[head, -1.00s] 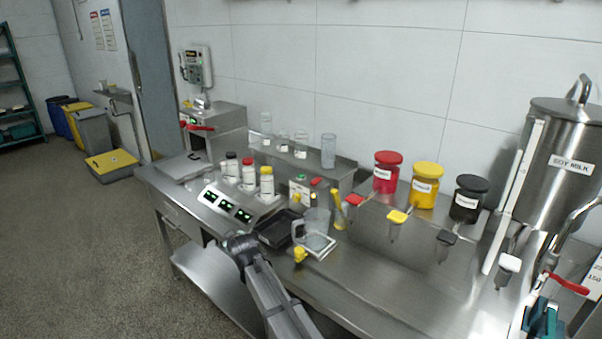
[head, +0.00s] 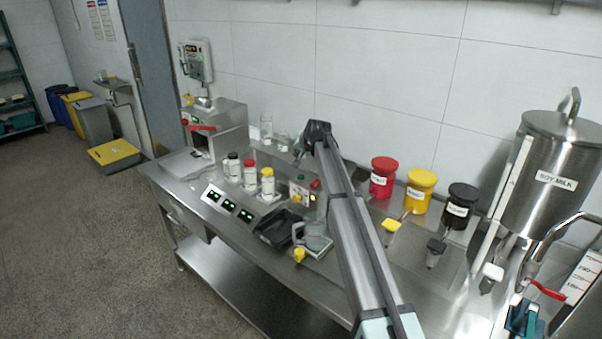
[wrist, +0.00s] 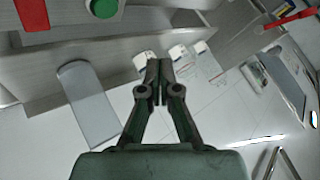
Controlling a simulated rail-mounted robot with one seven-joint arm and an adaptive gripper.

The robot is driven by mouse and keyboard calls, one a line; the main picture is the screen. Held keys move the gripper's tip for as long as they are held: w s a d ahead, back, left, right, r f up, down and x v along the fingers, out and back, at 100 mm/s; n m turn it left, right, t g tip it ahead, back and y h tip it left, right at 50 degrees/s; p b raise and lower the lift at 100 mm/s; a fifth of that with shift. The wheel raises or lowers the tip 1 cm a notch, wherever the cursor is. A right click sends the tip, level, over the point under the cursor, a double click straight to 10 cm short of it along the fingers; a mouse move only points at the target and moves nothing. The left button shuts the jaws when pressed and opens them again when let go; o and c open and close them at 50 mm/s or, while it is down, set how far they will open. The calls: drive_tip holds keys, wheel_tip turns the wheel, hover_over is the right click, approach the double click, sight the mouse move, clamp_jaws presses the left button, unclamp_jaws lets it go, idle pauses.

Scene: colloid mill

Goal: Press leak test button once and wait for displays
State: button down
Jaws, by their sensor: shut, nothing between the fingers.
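A small control box (head: 303,190) stands mid-bench, with a green button (head: 300,177) and a red part (head: 315,184) on it. A green button (wrist: 104,8) with a red part (wrist: 30,10) beside it shows at the top edge of the wrist view. I cannot read a leak test label. Three displays (head: 228,205) with lit green digits sit in front of the bottles. My gripper (wrist: 158,65) is shut and empty, below the green button in the wrist picture and apart from it. In the head view my arm reaches up over the bench and hides the fingertips.
Several capped bottles (head: 250,176), a black tray (head: 276,228) and a clear jug (head: 315,236) stand near the box. Red, yellow and black jars (head: 421,190) and a soy milk tank (head: 550,180) are at the right. The bench front at left is clear.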

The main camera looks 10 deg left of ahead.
sight(302, 176)
drive_tip(key=shift+w+d+r+m, duration=0.3)
drive_tip(key=shift+w+d+r, duration=0.2)
drive_tip(key=shift+d+r, duration=0.2)
drive_tip(key=shift+f, duration=0.15)
drive_tip(key=shift+f+b, duration=1.45)
drive_tip(key=shift+f, duration=2.85)
drive_tip(key=shift+f, duration=0.15)
drive_tip(key=shift+f+b, duration=0.3)
drive_tip(key=shift+f, duration=0.5)
drive_tip(key=shift+r, duration=0.95)
